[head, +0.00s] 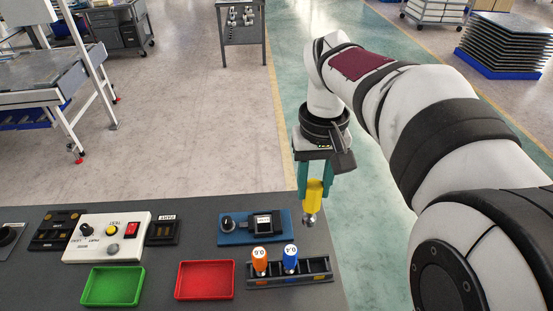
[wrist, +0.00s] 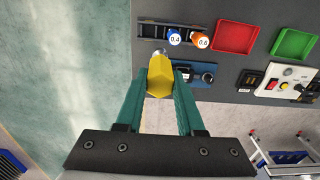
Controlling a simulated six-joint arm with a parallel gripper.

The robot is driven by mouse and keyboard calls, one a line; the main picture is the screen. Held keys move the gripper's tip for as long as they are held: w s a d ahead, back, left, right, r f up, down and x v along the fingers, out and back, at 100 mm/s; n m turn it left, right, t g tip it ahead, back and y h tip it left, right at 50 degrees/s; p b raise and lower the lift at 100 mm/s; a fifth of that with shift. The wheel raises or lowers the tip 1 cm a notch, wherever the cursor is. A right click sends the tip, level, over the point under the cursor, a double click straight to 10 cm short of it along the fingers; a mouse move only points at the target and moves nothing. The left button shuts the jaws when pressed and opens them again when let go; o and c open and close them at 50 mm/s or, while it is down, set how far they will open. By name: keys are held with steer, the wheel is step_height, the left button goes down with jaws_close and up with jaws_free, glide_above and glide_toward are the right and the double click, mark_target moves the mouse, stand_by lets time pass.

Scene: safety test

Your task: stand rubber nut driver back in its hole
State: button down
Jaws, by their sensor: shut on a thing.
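My gripper (head: 315,188) is shut on a yellow nut driver (head: 314,190), which hangs upright with its metal tip down, above the right end of the bench. The yellow handle (wrist: 159,78) shows between the teal fingers in the wrist view. The black rack (head: 310,272) stands at the bench's front right. It holds an orange driver marked 0.6 (head: 260,262) and a blue driver marked 0.4 (head: 290,260), both upright. The right part of the rack has no driver in it, with a yellow mark on its front. The held driver is behind and above the rack, apart from it.
A blue fixture (head: 254,228) with a black knob and block sits behind the rack. A red tray (head: 205,280), a green tray (head: 112,286) and a white control box (head: 108,237) lie to the left. The bench's right edge is close to the rack.

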steer(key=d+f+n, duration=0.1)
steer(key=f+n, duration=0.2)
steer(key=f, duration=0.6)
steer(key=s+d+f+n, duration=0.1)
steer(key=d+f+n, duration=0.1)
steer(key=f, duration=0.7)
steer(key=shift+s+d+n, duration=0.2)
steer(key=shift+d+n, duration=0.05)
steer(key=shift+n, duration=0.25)
steer(key=shift+f, duration=0.85)
stand_by(0.6)
steer(key=shift+c, duration=0.2)
jaws_free()
stand_by(0.3)
